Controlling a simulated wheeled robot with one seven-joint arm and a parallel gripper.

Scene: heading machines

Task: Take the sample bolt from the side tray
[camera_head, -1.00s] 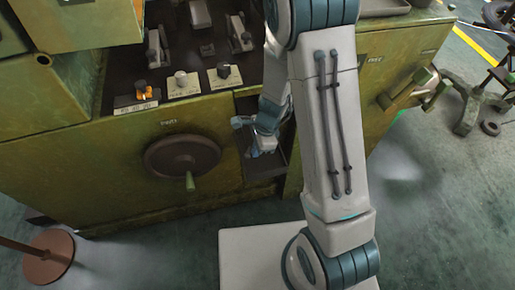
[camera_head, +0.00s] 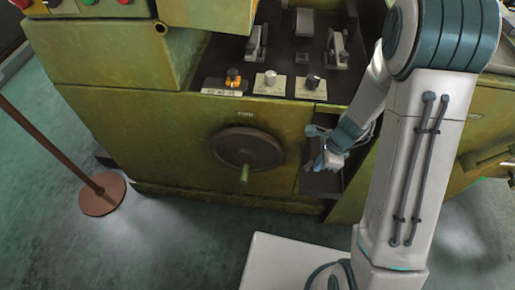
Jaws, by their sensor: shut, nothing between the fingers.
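The side tray (camera_head: 322,182) is a dark, open recess low in the green machine front, right of the handwheel. My gripper (camera_head: 318,164) is at this recess, in front of or just inside its opening; I cannot tell how deep. It is small in the picture, and its fingers are shut with nothing visible between them. I cannot make out the sample bolt; my gripper and wrist hide part of the tray.
A dark handwheel (camera_head: 246,149) with a green handle sticks out left of the tray. Knobs (camera_head: 270,80) and levers sit on the panel above. A brown post base (camera_head: 102,194) stands on the floor at left. The floor between is clear.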

